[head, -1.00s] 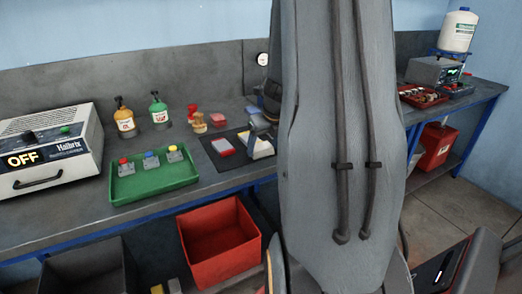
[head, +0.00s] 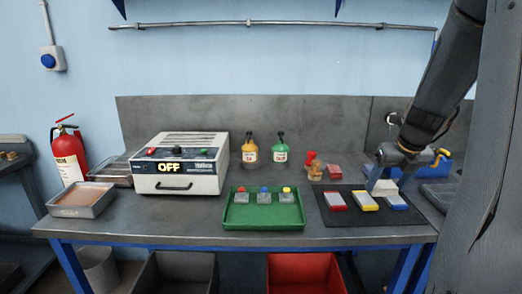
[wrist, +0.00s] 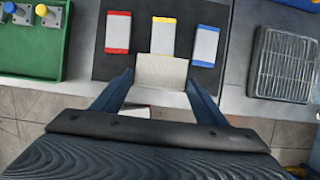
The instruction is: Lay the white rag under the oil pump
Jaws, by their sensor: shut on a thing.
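My gripper (head: 380,180) is shut on a small off-white folded piece, which looks like the white rag (wrist: 161,71). The rag also shows in the head view (head: 385,189), above the black mat at the right of the bench. In the wrist view my gripper's fingers (wrist: 160,84) stand on either side of it. Two pump bottles stand at the back middle of the bench: an amber one (head: 250,153) and a green one (head: 281,150). Their labels are too small to read, so I cannot tell which is the oil pump.
Blocks with red (head: 335,202), yellow (head: 365,201) and blue (head: 397,202) ends lie on the black mat (head: 350,219). A green tray (head: 240,222) holds several buttoned pieces. A white box reading OFF (head: 178,182) stands left. Bare bench lies between bottles and tray.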

